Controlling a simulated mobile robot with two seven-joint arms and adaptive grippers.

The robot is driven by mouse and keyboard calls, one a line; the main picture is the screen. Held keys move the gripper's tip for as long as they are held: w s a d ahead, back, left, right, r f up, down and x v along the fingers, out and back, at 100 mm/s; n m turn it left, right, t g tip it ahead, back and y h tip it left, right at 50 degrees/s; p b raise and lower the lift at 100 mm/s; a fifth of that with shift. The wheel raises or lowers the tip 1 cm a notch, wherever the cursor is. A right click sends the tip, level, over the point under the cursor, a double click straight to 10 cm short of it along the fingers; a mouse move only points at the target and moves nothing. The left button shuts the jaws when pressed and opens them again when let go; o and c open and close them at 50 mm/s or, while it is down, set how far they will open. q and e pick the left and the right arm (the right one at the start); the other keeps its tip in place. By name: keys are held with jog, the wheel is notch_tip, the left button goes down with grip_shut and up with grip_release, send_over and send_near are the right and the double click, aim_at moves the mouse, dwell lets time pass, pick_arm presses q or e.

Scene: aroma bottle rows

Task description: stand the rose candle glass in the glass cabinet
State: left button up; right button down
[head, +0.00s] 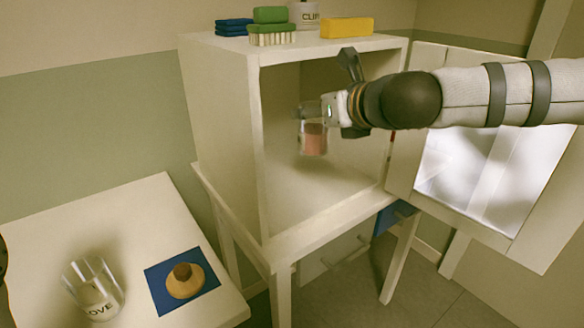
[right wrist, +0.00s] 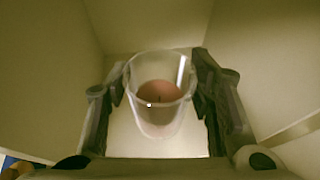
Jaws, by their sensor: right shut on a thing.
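The rose candle glass (head: 313,140) is a clear tumbler with pink wax inside. My right gripper (head: 315,112) is shut on it and holds it upright inside the open cabinet, seemingly above its floor. In the right wrist view the glass (right wrist: 158,95) sits between both fingers (right wrist: 160,100), with the wick and pink wax visible through its mouth. The glass cabinet (head: 225,120) is a cream box on legs with its glazed door (head: 480,170) swung open to the right. Its inside looks otherwise empty. My left gripper is not in view.
On the cabinet top are blue folded cloths (head: 233,27), a green brush (head: 271,30), a yellow block (head: 347,27) and a partly hidden white lettered container (head: 304,14). A side table (head: 130,215) at left holds a lettered glass (head: 95,290) and a blue mat (head: 158,283) bearing a round wooden item (head: 186,282).

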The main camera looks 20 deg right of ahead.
jog(key=w+d+f+b, duration=0.1)
jog(key=w+f, duration=0.3)
jog(key=w+d+f+b, duration=0.1)
jog(key=w+d+f, duration=0.1)
jog(key=w+f, duration=0.2)
jog(key=w+d+f+b, duration=0.1)
jog(key=w+f, duration=0.3)
jog(key=f, duration=0.1)
jog(key=shift+w+d+f, duration=0.1)
jog(key=shift+w+d, duration=0.25)
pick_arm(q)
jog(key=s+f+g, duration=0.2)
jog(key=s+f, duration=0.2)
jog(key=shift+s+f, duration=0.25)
pick_arm(e)
jog(key=shift+r, duration=0.2)
jog(key=shift+f+b, duration=0.35)
jog(key=c, duration=0.8)
grip_release()
jog(key=shift+r, duration=0.1)
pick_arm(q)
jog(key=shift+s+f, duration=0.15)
pick_arm(e)
jog(key=shift+o, duration=0.2)
